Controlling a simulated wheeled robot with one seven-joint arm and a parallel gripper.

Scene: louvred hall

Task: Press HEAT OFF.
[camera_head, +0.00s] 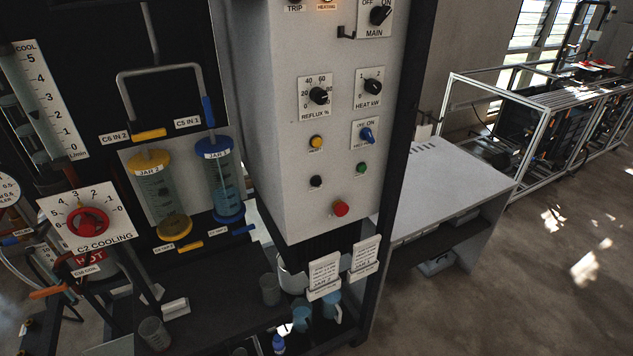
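A light grey control panel (290,120) stands upright in the middle of the head view. Its lower part has a yellow button (316,142), a black button (316,181), a green button (361,168) and a larger red button (341,208). The small labels by these buttons are too small to read, so I cannot tell which one is HEAT OFF. Above them are a HEAT kW knob (373,87), a REFLUX % knob (319,96) and a blue OFF/ON knob (366,135). My gripper is not in view, and nothing covers the buttons.
Left of the panel are a yellow-capped jar (158,200), a blue-capped jar (222,185) and a red C2 COOLING dial (88,222). Cups and labelled cards (324,275) sit below the panel. A grey bench (440,185) stands right. Open floor (540,270) lies at the lower right.

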